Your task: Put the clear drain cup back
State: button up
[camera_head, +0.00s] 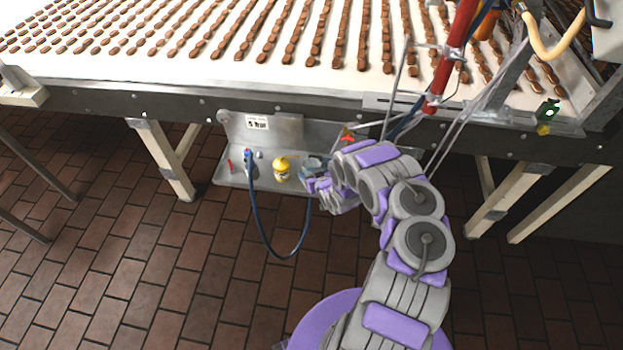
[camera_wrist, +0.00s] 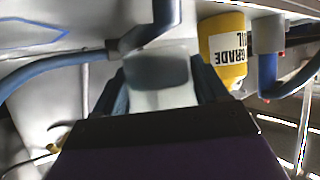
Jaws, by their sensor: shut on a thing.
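My gripper (camera_head: 314,184) reaches to the metal shelf (camera_head: 262,180) under the conveyor's edge. In the wrist view its two dark blue fingers (camera_wrist: 158,88) are shut on the clear drain cup (camera_wrist: 160,98), a pale translucent piece with a grey-blue band. In the head view a small grey-blue shape at the gripper may be the cup, but it is too small to tell. Whether the cup touches a seat or fitting is unclear.
A yellow bottle (camera_head: 282,168) stands left of my gripper and shows close by in the wrist view (camera_wrist: 225,55). A blue hose (camera_head: 262,225) loops below the shelf. A red item (camera_head: 229,167) lies at the shelf's left. The conveyor (camera_head: 190,75) carries rows of chocolate pieces above.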

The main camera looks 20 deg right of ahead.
jog(key=shift+w+d, duration=0.25)
jog(key=shift+w, duration=0.2)
jog(key=shift+f+b, duration=0.9)
jog(key=shift+f, duration=0.95)
jog(key=shift+r, duration=0.1)
jog(key=o, duration=1.2)
jog(key=shift+c, duration=0.2)
jog(key=shift+s, duration=0.1)
